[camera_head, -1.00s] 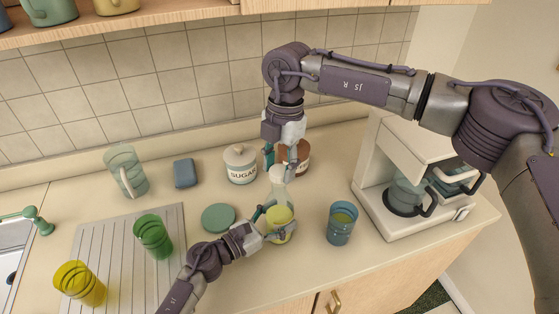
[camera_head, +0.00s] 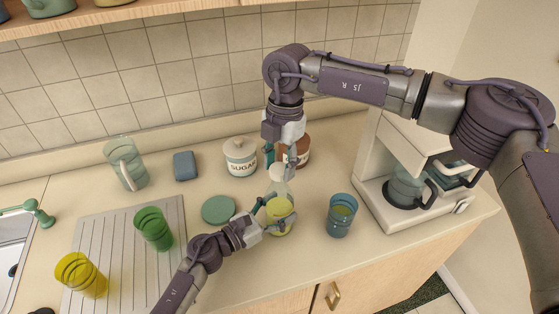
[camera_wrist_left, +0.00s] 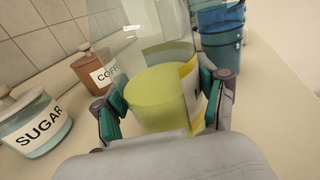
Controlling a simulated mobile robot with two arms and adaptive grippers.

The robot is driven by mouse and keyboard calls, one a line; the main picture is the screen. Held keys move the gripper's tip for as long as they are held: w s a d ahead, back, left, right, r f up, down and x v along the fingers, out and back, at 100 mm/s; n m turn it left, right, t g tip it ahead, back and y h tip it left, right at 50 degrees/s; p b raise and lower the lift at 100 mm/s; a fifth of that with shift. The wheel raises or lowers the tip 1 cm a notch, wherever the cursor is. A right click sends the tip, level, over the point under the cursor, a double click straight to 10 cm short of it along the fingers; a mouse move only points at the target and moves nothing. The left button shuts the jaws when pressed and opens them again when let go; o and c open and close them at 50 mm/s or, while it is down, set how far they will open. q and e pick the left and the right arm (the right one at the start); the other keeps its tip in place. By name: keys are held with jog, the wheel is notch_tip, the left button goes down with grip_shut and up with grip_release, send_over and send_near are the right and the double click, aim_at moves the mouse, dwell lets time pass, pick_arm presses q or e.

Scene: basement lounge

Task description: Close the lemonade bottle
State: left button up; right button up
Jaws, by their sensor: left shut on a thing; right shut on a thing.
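The lemonade bottle (camera_head: 280,212) is clear glass with yellow lemonade low inside; it stands upright on the counter. My left gripper (camera_head: 279,213) is shut on its lower body. In the left wrist view the two fingers (camera_wrist_left: 165,100) flank the yellow bottle (camera_wrist_left: 155,98), which has a pale label at the right. My right gripper (camera_head: 280,163) points down right above the bottle and is shut on a small pale thing at the bottle's top. The fingers partly hide it, so I cannot tell cap from neck, or whether they touch.
A blue glass (camera_head: 341,215) stands close right of the bottle, with the coffee maker (camera_head: 385,205) beyond. The sugar jar (camera_head: 240,157) and brown coffee jar (camera_head: 303,152) stand behind. A green disc (camera_head: 218,210) lies left, near the draining board (camera_head: 110,280) with green and yellow glasses.

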jog(key=shift+f, duration=0.55)
jog(key=m, duration=0.6)
jog(key=shift+m+t+y, duration=0.3)
jog(key=shift+m+t, duration=0.1)
jog(key=m, duration=0.5)
jog(key=shift+a+r+t, duration=0.1)
jog(key=shift+t, duration=0.2)
jog(key=shift+m, duration=0.9)
jog(key=shift+c, duration=0.2)
jog(key=o, duration=0.7)
